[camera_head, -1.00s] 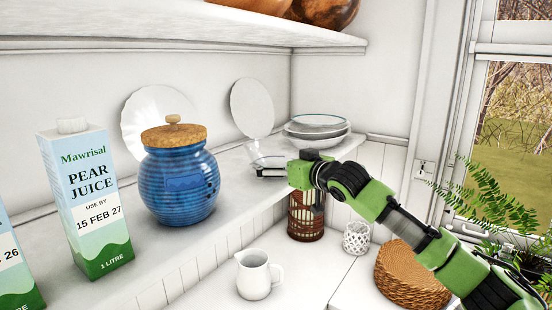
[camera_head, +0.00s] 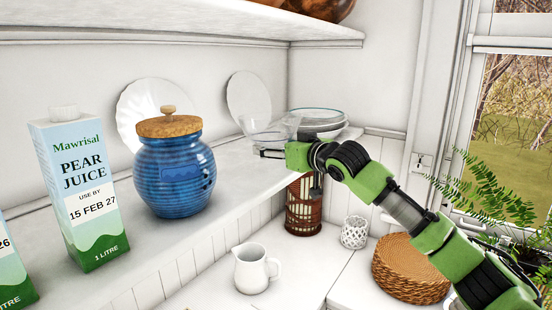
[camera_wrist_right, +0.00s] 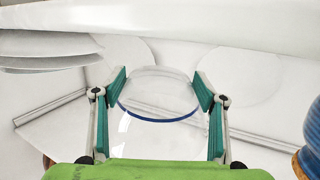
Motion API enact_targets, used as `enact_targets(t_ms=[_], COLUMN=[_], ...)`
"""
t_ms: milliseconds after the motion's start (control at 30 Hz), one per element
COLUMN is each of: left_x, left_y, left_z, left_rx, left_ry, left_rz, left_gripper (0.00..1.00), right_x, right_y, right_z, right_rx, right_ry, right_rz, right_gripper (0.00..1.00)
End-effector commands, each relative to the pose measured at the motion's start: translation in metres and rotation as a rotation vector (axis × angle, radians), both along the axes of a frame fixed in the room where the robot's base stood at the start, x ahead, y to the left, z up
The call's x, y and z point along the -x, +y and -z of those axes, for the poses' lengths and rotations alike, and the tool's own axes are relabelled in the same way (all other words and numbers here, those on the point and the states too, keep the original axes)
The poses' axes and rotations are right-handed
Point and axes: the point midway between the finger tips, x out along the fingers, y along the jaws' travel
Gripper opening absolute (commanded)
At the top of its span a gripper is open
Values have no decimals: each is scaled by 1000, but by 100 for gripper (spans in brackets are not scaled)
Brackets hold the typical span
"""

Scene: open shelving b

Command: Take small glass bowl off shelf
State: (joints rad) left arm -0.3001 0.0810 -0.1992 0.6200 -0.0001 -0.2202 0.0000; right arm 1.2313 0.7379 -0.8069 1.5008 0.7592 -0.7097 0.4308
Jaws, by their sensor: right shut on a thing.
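The small glass bowl (camera_head: 268,130) is clear and sits in my right gripper, in front of the plates at the far end of the shelf (camera_head: 110,240). In the right wrist view the bowl (camera_wrist_right: 155,92) shows a dark blue line and lies between the two teal finger pads. My right gripper (camera_head: 270,153) is shut on it; the gripper also shows in the right wrist view (camera_wrist_right: 160,82). The bowl appears held above the shelf surface, though its underside is hard to make out. My left gripper is not in view.
A blue jar with a cork lid (camera_head: 174,172) and a pear juice carton (camera_head: 80,190) stand left on the shelf. Stacked bowls (camera_head: 322,118) are close behind the gripper. An upper shelf (camera_head: 180,30) hangs above. A white jug (camera_head: 252,270) stands below.

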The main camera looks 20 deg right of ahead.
Motion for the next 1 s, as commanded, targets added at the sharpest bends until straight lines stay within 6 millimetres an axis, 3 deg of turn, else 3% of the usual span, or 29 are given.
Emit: enact_targets(t_ms=[33, 300, 500, 700, 1000], left_x=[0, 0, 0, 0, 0], left_y=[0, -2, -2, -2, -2], left_z=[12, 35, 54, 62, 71], left_rx=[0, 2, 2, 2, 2], left_ry=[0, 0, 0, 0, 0], left_rz=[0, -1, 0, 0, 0], left_gripper=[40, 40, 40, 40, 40], right_x=[0, 40, 76, 97, 122], right_y=[1, 36, 68, 86, 79], right_z=[-11, -71, -89, -104, -109], right_rx=[-6, -3, -2, -2, -3], right_ry=[-12, -13, -10, -6, -6], right_rz=[-3, -6, -6, -2, 0], right_gripper=[32, 32, 32, 32, 32])
